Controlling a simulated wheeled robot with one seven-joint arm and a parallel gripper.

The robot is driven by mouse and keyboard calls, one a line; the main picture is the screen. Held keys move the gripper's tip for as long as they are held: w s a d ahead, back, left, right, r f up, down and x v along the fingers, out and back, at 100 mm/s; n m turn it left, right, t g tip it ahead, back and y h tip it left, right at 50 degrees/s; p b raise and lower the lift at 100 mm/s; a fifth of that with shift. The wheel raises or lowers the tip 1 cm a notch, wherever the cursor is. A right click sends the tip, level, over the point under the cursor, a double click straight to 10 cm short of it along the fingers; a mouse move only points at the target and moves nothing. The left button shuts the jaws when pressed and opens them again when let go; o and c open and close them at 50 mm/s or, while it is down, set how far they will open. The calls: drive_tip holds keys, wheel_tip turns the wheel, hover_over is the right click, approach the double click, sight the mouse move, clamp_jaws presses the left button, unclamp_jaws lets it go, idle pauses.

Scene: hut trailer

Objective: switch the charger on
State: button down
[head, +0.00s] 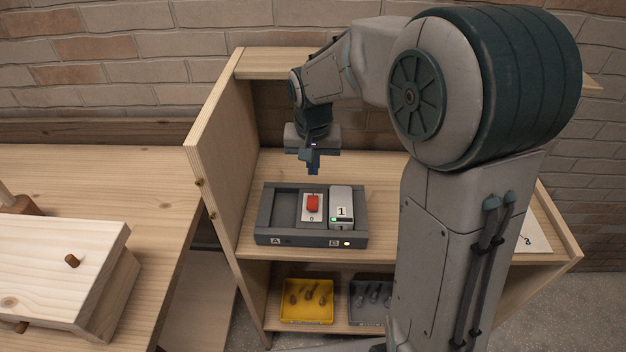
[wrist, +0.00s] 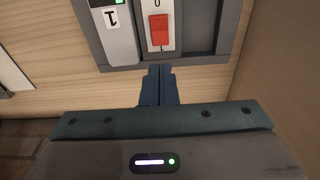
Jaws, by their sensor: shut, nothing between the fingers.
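The charger (head: 266,232) is a dark grey tray on the wooden shelf, with bays marked A and B. Its left bay is empty. A red rocker switch (head: 313,203) sits on a white plate marked 0 in the middle; it also shows in the wrist view (wrist: 159,29). A light battery block (head: 341,200) marked 1 with a green light sits in the right bay. My gripper (head: 314,171) is shut and empty, above and behind the switch. In the wrist view its fingertips (wrist: 160,70) point toward the switch, apart from it.
A wooden side panel (head: 215,150) stands left of the charger. Below are a yellow bin (head: 307,312) and a grey bin (head: 371,300) with small parts. A workbench (head: 100,170) is at left. A paper card (head: 532,235) lies at right.

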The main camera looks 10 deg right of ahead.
drive_tip(key=shift+r, duration=2.7)
drive_tip(key=s+d+n+t, duration=0.1)
drive_tip(key=s+d, duration=0.3)
drive_tip(key=s, duration=0.6)
drive_tip(key=s+d+f+t, duration=0.1)
drive_tip(key=s+d, duration=0.3)
drive_tip(key=s, duration=0.6)
drive_tip(key=shift+s+d+n, duration=0.2)
drive_tip(key=shift+s+n, duration=0.1)
drive_tip(key=shift+n, duration=0.1)
drive_tip(key=shift+a, duration=0.1)
